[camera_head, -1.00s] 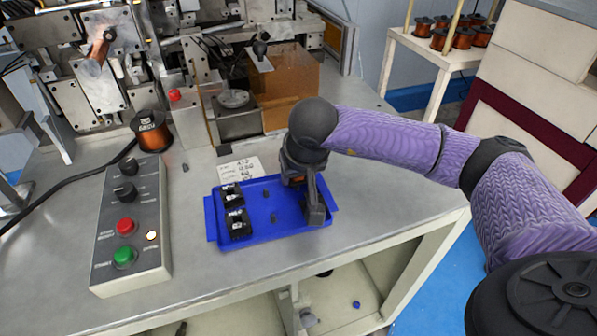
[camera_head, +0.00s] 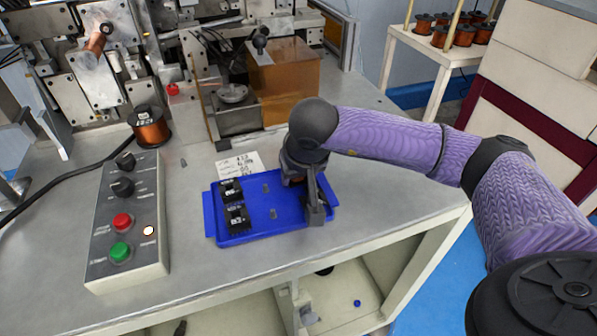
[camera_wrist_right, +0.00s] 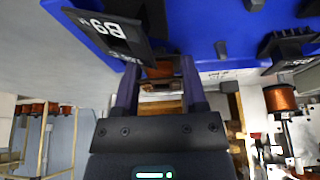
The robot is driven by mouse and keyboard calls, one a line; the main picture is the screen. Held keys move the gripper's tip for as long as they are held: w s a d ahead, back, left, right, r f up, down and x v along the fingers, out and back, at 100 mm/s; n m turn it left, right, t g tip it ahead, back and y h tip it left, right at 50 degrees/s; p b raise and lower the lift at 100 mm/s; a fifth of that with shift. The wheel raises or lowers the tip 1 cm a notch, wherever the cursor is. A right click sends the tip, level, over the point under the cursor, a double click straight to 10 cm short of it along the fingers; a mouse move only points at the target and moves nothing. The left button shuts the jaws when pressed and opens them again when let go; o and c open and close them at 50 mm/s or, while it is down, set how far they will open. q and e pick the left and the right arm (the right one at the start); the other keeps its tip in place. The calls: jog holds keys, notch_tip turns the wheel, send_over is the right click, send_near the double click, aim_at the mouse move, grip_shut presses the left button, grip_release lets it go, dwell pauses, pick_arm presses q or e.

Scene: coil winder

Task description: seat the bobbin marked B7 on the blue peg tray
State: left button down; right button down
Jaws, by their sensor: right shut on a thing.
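The blue peg tray (camera_head: 253,222) lies on the metal bench. Two black bobbins, one behind (camera_head: 231,190) and one in front (camera_head: 237,216), sit on its left side. Two bare pegs (camera_head: 265,188) stand mid-tray. My right gripper (camera_head: 312,205) is over the tray's right end, pointing down. In the right wrist view, my right gripper (camera_wrist_right: 160,75) is shut on a bobbin with a black, labelled flange (camera_wrist_right: 105,35) and copper winding. Its label appears upside down, and I cannot read it surely as B7. The held bobbin is low over the tray; whether it touches a peg is hidden. My left gripper is out of view.
A paper note (camera_head: 240,163) lies behind the tray. A control box (camera_head: 125,225) with knobs and buttons stands left, and a large copper spool (camera_head: 150,128) behind it. The winder fills the back. The bench's front edge runs close before the tray.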

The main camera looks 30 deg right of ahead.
jog(key=shift+f+b, duration=0.35)
jog(key=shift+f, duration=0.1)
jog(key=shift+c, duration=0.3)
grip_release()
jog(key=p+v, duration=0.2)
jog(key=v, duration=0.8)
jog(key=shift+w, duration=0.1)
